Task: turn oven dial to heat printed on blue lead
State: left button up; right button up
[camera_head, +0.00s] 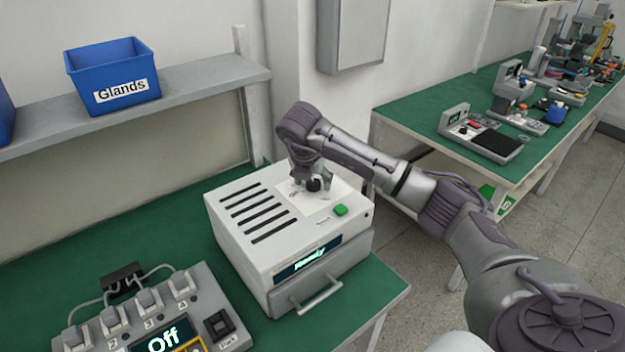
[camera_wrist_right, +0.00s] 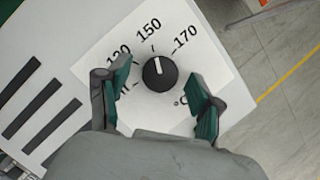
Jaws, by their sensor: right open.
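The oven (camera_head: 255,235) is a white box with a lit "Ready" display and a green button (camera_head: 340,210). Its black dial (camera_head: 314,184) is on the top panel; in the right wrist view the dial (camera_wrist_right: 159,73) has a white pointer line aimed near the 150 mark. A 170 mark is to its right, and a lower number at the left is partly hidden. My right gripper (camera_head: 312,180) is over the dial. In the right wrist view its green-padded fingers (camera_wrist_right: 160,92) are apart, one on each side of the dial. I see no blue lead. My left gripper is out of view.
A grey switch unit (camera_head: 205,290) reading "Off", with several plugs and grey cables, stands left of the oven on the green bench (camera_head: 150,225). A blue "Glands" bin (camera_head: 112,75) sits on the shelf above. Another green bench (camera_head: 420,108) with devices is at the right.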

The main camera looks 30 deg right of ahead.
jog(key=v, duration=1.2)
jog(key=shift+d+f, duration=0.1)
